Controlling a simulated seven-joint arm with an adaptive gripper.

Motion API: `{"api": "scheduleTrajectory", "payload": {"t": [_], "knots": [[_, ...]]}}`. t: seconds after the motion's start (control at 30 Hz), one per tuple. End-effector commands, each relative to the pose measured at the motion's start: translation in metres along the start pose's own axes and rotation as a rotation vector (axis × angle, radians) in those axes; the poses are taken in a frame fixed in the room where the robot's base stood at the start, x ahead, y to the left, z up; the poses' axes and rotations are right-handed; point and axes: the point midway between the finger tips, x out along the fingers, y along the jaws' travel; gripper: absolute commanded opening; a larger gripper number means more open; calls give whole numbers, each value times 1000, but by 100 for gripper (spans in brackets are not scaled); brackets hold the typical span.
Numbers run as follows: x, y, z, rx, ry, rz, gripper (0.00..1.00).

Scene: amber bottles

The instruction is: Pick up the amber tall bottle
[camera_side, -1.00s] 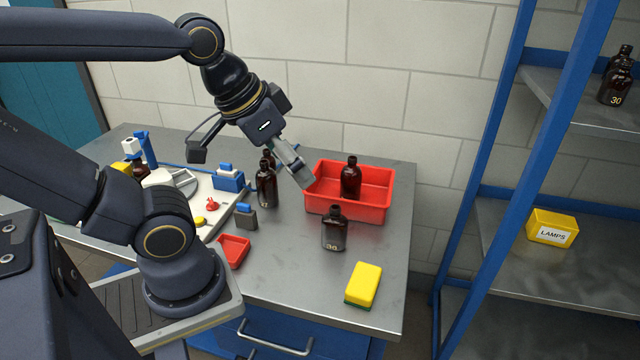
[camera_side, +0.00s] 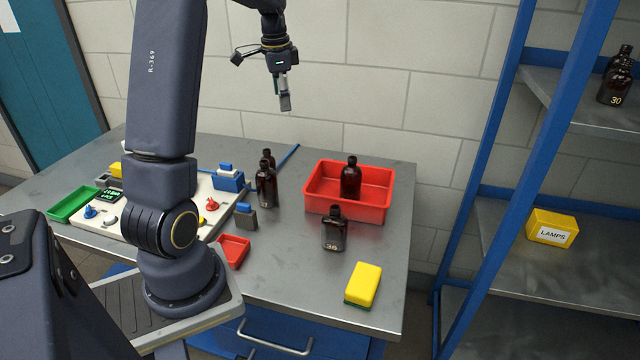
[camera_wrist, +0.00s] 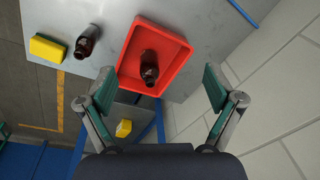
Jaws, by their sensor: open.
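Several amber bottles stand on the bench. One bottle (camera_side: 350,179) is upright in the red bin (camera_side: 318,205), and it shows from above in the wrist view (camera_wrist: 149,68). Two more, a front bottle (camera_side: 266,187) and one partly hidden behind it (camera_side: 268,155), stand left of the bin. A squarer bottle marked 30 (camera_side: 334,232) stands in front of the bin. I cannot tell for certain which is the tall one. My gripper (camera_side: 285,103) is high above the back of the bench, apart from all bottles. In the wrist view its fingers (camera_wrist: 158,88) are spread and empty.
A yellow sponge (camera_side: 363,284) lies at the front right. A small red tray (camera_side: 234,250), a grey-blue block (camera_side: 245,217) and a cluttered white board (camera_side: 120,225) are to the left. A blue-framed shelf (camera_side: 560,90) stands right. The wall is behind the bench.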

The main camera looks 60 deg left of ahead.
Motion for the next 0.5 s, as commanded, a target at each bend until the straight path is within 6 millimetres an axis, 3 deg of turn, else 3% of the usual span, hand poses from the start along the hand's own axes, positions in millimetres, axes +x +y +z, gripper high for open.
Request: {"api": "scheduleTrajectory", "payload": {"t": [0.07,0.2,0.37,0.5], "knots": [[30,-22,28,-77,-37,39,91],[58,-32,60,-149,-72,86,91],[79,-31,65,-158,-74,88,91],[113,-27,67,-157,-74,90,91]]}}
